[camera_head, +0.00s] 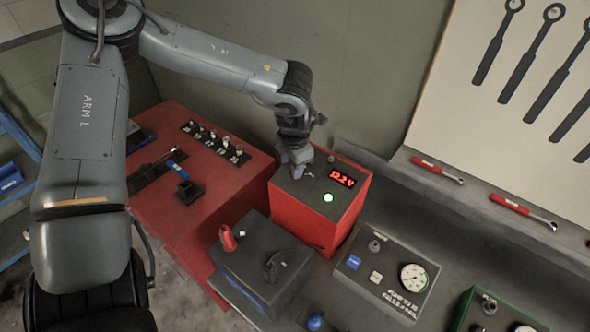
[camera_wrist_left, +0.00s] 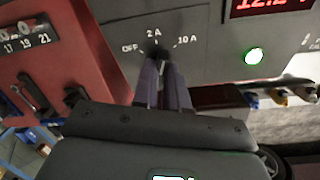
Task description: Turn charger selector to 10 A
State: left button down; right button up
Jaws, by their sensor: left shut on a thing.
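The battery charger (camera_head: 310,225) is a red box with a dark top panel, a red display reading about 12.2 V (camera_head: 342,177) and a lit green lamp (camera_head: 328,197). In the left wrist view its panel (camera_wrist_left: 215,55) shows the marks OFF, 2 A and 10 A around a small dark selector knob (camera_wrist_left: 157,50). My left gripper (camera_head: 297,168) is over the panel, and in the left wrist view its fingers (camera_wrist_left: 161,75) are closed on the knob. The fingers hide much of the knob, so its exact pointing is hard to tell. My right gripper is not in view.
A dark battery (camera_head: 265,265) with a red terminal cap stands in front of the charger. A gauge box (camera_head: 387,280) is to its right. A red tool cabinet (camera_head: 190,205) with sockets and a wrench is at left. Red-handled ratchets (camera_head: 522,210) lie on the back ledge.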

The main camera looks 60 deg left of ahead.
pick_arm(q)
jog(key=m+b, duration=0.1)
jog(key=m, duration=0.4)
jog(key=shift+d+y, duration=0.1)
jog(key=shift+y, duration=0.3)
jog(key=shift+m, duration=0.4)
jog(key=c, duration=1.2)
grip_release()
jog(key=shift+o, duration=0.2)
notch_tip(320, 180, up, 11)
jog(key=s+d, duration=0.1)
jog(key=d, duration=0.1)
jog(key=shift+f, duration=0.2)
